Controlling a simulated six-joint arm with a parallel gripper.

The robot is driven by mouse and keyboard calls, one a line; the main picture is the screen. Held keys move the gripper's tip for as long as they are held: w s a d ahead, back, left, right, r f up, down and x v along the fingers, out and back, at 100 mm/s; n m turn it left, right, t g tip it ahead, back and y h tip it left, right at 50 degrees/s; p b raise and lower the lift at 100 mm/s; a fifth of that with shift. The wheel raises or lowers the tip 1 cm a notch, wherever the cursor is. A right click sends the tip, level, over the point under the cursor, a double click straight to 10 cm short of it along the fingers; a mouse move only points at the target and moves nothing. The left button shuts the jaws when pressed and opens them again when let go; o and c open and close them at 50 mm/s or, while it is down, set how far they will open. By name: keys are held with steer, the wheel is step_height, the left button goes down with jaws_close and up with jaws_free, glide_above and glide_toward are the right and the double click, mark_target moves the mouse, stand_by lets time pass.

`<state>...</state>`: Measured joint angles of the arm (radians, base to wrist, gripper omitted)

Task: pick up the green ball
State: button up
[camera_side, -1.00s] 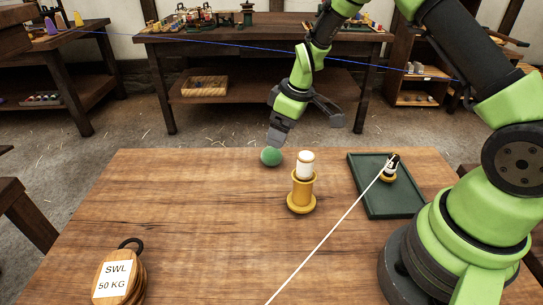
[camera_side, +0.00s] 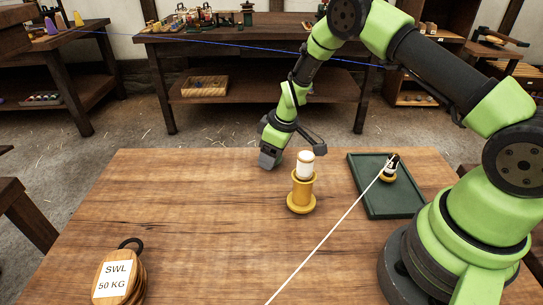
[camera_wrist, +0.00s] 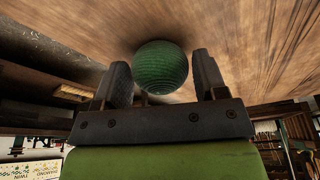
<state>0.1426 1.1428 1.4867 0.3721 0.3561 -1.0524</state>
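The green ball (camera_wrist: 161,67) shows in the wrist view against the wooden tabletop, between the two fingers of my gripper (camera_wrist: 159,60). The fingers stand apart, one on each side of it, and a narrow gap shows at the right finger. I cannot tell whether the left finger touches it. In the side view my gripper (camera_side: 270,157) is low over the far edge of the table, left of the yellow stand, and hides the ball.
A yellow stand with a white top (camera_side: 303,185) is close to the right of my gripper. A dark green tray (camera_side: 375,205) holds a small figure with a taut white cord running to the front. A wooden block marked SWL 50 KG (camera_side: 118,278) sits front left.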

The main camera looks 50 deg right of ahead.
steer(key=c, duration=0.6)
steer(key=shift+o, duration=0.2)
steer(key=shift+r, duration=0.15)
